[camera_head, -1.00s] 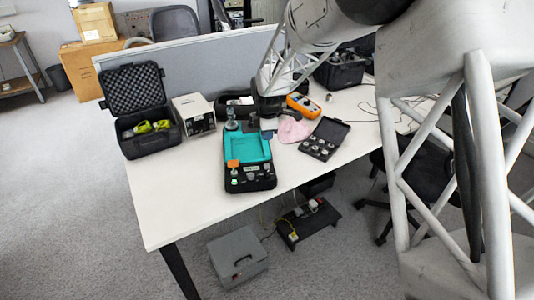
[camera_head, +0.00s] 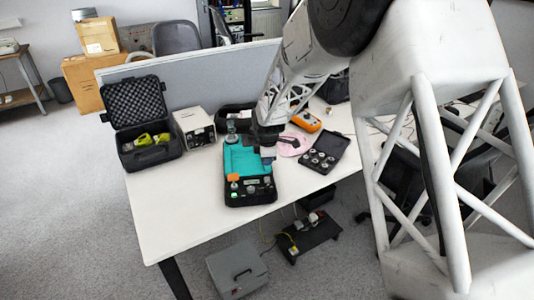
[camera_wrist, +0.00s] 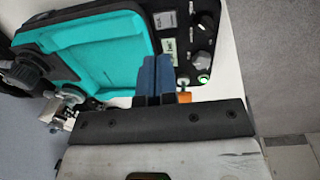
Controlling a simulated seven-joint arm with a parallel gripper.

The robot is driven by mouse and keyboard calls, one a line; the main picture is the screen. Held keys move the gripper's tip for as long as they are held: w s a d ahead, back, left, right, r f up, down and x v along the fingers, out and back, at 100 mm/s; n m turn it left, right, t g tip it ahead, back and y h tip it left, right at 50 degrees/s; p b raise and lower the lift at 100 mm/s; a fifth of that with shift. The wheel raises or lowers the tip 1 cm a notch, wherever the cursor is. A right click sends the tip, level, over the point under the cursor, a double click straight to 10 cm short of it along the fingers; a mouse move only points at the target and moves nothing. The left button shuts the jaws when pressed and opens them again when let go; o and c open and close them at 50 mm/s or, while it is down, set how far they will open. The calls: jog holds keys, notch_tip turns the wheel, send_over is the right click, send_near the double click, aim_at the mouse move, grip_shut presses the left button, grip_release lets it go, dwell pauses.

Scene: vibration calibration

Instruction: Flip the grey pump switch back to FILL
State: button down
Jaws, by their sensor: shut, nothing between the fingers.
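The calibrator is a black unit with a teal tray (camera_head: 240,158), standing on the white table. Its black front panel carries knobs, a small display and an orange part (camera_head: 233,177). In the wrist view the panel shows at the upper right, with a grey knob (camera_wrist: 202,59) and a green-lit button (camera_wrist: 203,78). I cannot tell for certain which control is the pump switch, nor its position. My gripper (camera_wrist: 155,62) is shut and empty, its blue-grey fingers in front of the teal tray's edge beside the panel. In the head view my gripper (camera_head: 268,150) is at the unit's right side.
An open black case (camera_head: 150,158) and a white box instrument (camera_head: 195,124) stand left of the unit. A case of round weights (camera_head: 324,150), an orange meter (camera_head: 306,121) and a pink cloth (camera_head: 292,147) lie right. The table's front left is clear.

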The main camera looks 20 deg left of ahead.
aim_at(266, 178)
jog(key=shift+w+a+f, duration=0.1)
jog(key=shift+w+f, duration=0.05)
jog(key=shift+f, duration=1.15)
jog(key=shift+w+a+f, duration=0.1)
jog(key=shift+w+f, duration=0.05)
jog(key=shift+f, duration=1.2)
jog(key=shift+w+f, duration=0.15)
jog(key=shift+f, duration=1.15)
